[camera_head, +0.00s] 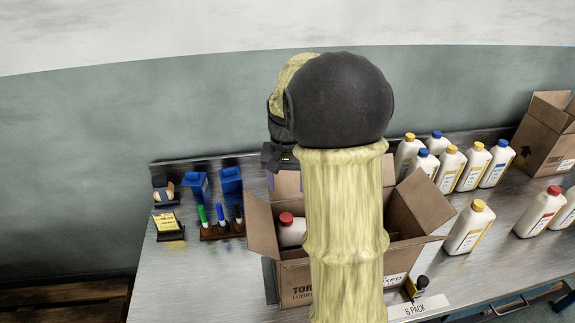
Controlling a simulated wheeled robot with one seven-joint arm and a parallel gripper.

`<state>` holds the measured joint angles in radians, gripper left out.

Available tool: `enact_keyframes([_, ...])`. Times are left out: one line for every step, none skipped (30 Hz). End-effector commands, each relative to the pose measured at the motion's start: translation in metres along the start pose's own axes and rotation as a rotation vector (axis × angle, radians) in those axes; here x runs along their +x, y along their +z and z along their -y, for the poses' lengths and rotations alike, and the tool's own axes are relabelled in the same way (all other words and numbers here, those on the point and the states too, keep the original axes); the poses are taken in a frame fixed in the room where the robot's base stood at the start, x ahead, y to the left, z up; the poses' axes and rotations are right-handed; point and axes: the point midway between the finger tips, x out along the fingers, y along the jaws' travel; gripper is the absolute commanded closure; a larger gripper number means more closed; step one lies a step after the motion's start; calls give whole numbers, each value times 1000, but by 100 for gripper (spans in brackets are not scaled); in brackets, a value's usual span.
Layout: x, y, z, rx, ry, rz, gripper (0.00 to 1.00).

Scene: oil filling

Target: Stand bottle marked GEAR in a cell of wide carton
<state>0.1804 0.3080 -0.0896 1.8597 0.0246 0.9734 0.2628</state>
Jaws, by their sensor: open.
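My gripper (281,170) shows only in part, behind my yellow arm and above the back of an open brown carton (293,279). Its jaws look open, and I see no bottle in them. Inside that carton a white bottle with a red cap (291,232) stands at the left. My arm hides the carton's middle, so I cannot see its other cells. Several white bottles with yellow or blue caps (474,168) stand at the back right. A yellow-capped bottle (470,228) and a red-capped bottle (541,211) stand further forward. I cannot read GEAR on any label.
Another brown carton (545,137) stands at the far right. Left of the near carton are markers in a rack (222,230), blue containers (231,183) and a yellow note pad (166,222). A "6 PACK" sign (418,308) lies at the front edge.

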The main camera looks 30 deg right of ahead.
Motion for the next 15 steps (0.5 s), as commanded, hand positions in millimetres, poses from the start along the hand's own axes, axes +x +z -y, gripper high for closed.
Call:
enact_keyframes([-10, -1, 0, 0, -2, -6, 41])
enact_keyframes([-16, -1, 0, 0, -2, -6, 41])
enact_keyframes([-24, -1, 0, 0, -2, -6, 41])
enact_keyframes([-30, -1, 0, 0, -1, -5, 41])
enact_keyframes([-35, -1, 0, 0, -2, -5, 41])
enact_keyframes([-41, -1, 0, 0, -1, -5, 41])
enact_keyframes([-45, -1, 0, 0, -1, -4, 41])
enact_keyframes([-49, -1, 0, 0, -1, -4, 41])
enact_keyframes([-52, -1, 0, 0, 0, -2, 41])
enact_keyframes([-54, 0, 0, 0, 0, -1, 41])
enact_keyframes([-56, 0, 0, 0, 0, -1, 41])
enact_keyframes([-58, 0, 0, 0, 0, -2, 41])
enact_keyframes([-58, 0, 0, 0, 0, -1, 41])
enact_keyframes([-59, 0, 0, 0, 0, -1, 41])
enact_keyframes([-59, 0, 0, 0, 0, -1, 41])
